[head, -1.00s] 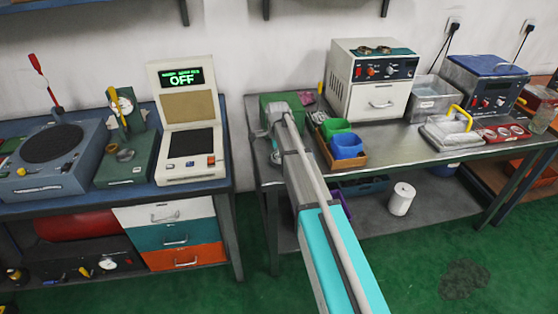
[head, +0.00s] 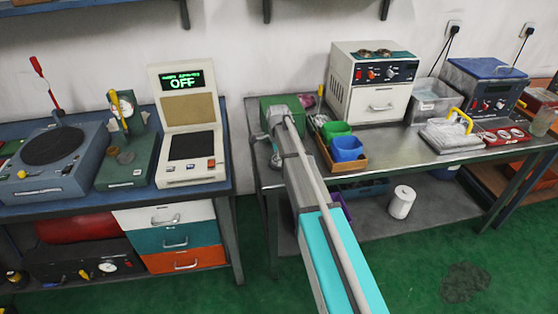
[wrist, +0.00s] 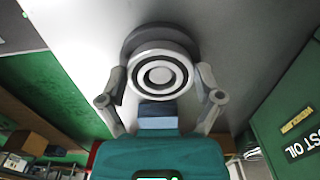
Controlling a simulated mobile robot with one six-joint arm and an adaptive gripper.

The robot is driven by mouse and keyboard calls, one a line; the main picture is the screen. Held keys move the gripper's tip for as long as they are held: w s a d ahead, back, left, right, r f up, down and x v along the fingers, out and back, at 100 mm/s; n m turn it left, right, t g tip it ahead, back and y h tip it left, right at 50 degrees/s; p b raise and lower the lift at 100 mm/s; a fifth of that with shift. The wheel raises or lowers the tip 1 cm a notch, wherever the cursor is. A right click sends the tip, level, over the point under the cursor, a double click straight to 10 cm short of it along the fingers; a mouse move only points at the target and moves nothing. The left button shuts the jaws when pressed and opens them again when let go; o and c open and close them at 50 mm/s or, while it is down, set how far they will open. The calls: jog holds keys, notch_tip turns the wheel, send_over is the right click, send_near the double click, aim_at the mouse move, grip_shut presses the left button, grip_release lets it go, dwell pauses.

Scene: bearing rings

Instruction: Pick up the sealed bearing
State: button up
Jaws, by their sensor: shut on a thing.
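The sealed bearing (wrist: 160,76) is a round ring with pale and dark concentric bands, seen face-on in the wrist view. My gripper (wrist: 162,86) is shut on it, with one finger at its left side and one at its right. A dark grey rounded shape shows behind its upper edge; I cannot tell whether this is shadow or another part. In the head view my gripper (head: 274,150) is at the left end of the steel bench, by the green box, and the bearing cannot be made out there.
The green box (head: 283,104) stands close to my gripper; its lettered side (wrist: 290,125) fills the right of the wrist view. Green and blue bins (head: 347,148) and a white heater (head: 372,98) stand to the right on the bench (head: 398,148). A blue bench (head: 222,191) is at left.

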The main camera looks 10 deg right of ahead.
jog(key=shift+r, duration=0.1)
notch_tip(320, 180, up, 3)
jog(key=p, duration=0.3)
jog(key=s+r+p, duration=0.9)
jog(key=s+p, duration=0.1)
jog(key=s, duration=0.4)
jog(key=shift+r, duration=0.4)
dwell(1.5)
